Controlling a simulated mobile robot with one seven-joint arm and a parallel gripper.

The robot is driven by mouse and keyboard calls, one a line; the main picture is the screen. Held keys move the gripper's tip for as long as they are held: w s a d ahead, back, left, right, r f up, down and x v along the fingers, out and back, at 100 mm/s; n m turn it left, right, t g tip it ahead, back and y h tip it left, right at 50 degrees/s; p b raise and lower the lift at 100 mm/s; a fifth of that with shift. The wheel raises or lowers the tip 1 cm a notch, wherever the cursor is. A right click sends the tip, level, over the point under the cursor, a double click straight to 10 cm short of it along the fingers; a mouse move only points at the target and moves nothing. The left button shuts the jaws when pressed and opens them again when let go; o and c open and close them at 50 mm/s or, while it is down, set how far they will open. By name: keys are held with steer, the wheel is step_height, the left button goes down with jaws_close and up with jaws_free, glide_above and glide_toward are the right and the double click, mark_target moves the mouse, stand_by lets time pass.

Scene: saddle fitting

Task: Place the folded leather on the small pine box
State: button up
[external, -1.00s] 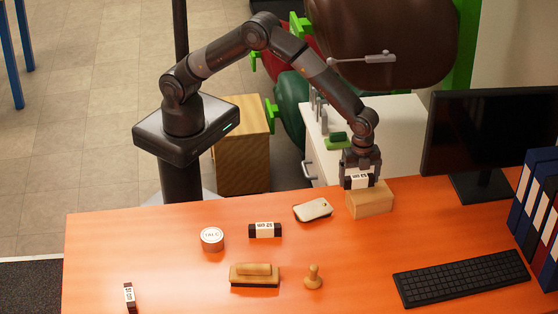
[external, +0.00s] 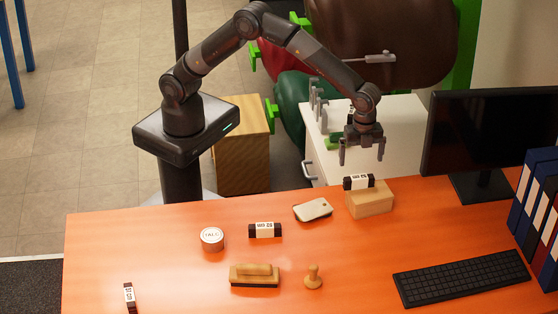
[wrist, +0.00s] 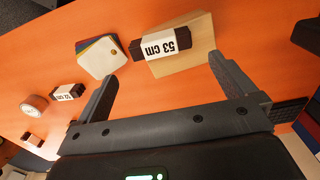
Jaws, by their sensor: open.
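The small pine box (external: 370,200) stands near the back edge of the orange desk, right of centre. A folded dark leather with a white paper band (external: 358,182) lies on top of it, towards its left side. In the wrist view the band on this leather (wrist: 160,44) reads "53 cm", and the pale top of the box (wrist: 197,35) shows around it. My gripper (external: 362,158) is open and empty above the box, clear of the leather. In the wrist view my gripper's fingers (wrist: 165,90) are spread wide with nothing between them.
Another banded leather (external: 265,230) lies mid-desk, and a third (external: 129,298) lies front left. A tin (external: 212,239), a stack of swatches (external: 313,209), a wooden brush (external: 254,275) and a wooden stamp (external: 313,277) stand around. A keyboard (external: 460,278) and monitor (external: 490,140) are right.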

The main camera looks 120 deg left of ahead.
steer(key=s+d+r+n+t, duration=0.1)
steer(key=s+d+r+n, duration=0.1)
steer(key=s+r, duration=0.75)
steer(key=s+d+r+n+t, duration=0.2)
steer(key=s+r, duration=0.6)
steer(key=r, duration=0.2)
steer(key=s+d+n+t, duration=0.1)
steer(key=s+n, duration=0.1)
steer(key=s, duration=1)
steer(key=s+d+f+n+t, duration=0.1)
steer(key=s+n, duration=0.2)
steer(key=s, duration=1)
steer(key=shift+d+f+t, duration=0.2)
steer(key=shift+f+t, duration=0.1)
